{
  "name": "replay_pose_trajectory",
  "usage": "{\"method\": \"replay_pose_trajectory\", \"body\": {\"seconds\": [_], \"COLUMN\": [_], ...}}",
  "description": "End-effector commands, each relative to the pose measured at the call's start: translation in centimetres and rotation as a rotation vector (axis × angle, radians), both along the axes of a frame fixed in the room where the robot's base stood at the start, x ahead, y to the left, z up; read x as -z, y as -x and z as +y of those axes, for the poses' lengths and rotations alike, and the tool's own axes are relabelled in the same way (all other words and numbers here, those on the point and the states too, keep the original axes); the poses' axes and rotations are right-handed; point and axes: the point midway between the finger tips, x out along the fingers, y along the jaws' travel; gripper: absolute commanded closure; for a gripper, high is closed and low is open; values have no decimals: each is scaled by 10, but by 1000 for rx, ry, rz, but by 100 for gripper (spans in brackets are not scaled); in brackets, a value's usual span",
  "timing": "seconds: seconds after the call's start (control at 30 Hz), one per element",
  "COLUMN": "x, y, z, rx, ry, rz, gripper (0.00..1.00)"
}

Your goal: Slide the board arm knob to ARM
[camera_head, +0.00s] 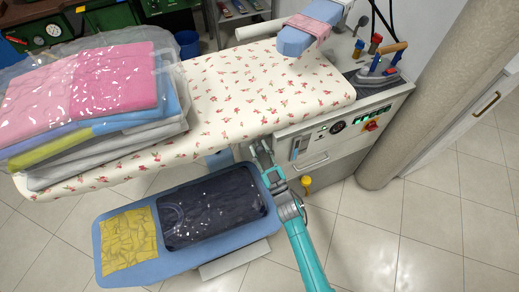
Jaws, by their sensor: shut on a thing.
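My gripper (259,149) is at the left end of the ironing station's control panel (318,139), just below the padded board's front edge. Its fingers look closed together on a small part there, which I take to be the board arm knob. The knob is too small and too covered by the fingers to make out, and its position cannot be read. My teal arm comes up from the bottom of the view.
A flowered ironing board (235,90) carries bagged folded clothes (85,95) at left. A lower blue board (115,215) holds yellow cloth and a dark bagged garment beside my wrist. An iron (380,65) stands at right, near a beige column (440,110). Floor is clear at lower right.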

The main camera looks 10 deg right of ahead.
Motion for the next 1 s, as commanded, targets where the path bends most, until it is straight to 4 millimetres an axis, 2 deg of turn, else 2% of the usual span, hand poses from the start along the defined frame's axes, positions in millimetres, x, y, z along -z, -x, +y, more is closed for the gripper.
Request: {"method": "replay_pose_trajectory", "body": {"seconds": [0.27,0.3,0.37,0.4,0.77,0.87,1.0], "x": [-1,-1,-1,-1,2,6,16], "y": [0,0,0,0,4,13,34], "z": [0,0,0,0,-1,-5,-15], "rx": [-1,-1,-1,-1,0,0,1], "ry": [-1,-1,-1,-1,-1,-1,0], "rz": [-1,-1,-1,-1,0,0,3], "gripper": [100,61,46,43,43,43,43]}}
